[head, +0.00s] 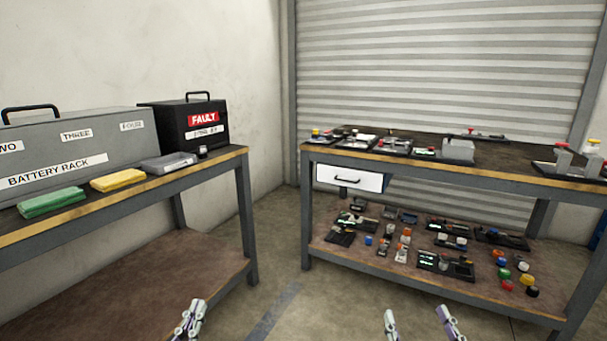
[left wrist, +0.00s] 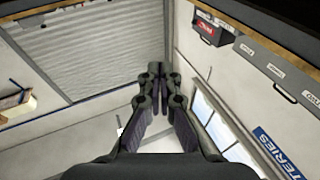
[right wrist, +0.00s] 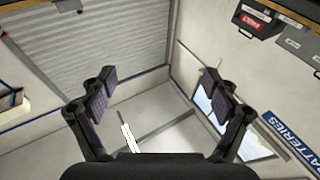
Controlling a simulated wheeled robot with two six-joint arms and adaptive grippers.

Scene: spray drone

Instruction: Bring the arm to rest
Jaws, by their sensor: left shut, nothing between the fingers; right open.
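My left gripper (head: 189,318) shows at the bottom edge of the head view, left of the middle. In the left wrist view its fingers (left wrist: 154,86) are closed together with nothing between them. My right gripper (head: 418,322) shows at the bottom edge of the head view, right of the middle, with its two fingers spread apart. In the right wrist view the fingers (right wrist: 160,92) are wide apart and the space between them is empty. Both grippers are clear of the benches. The rest of both arms is out of the head view.
Open floor (head: 280,250) lies between.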

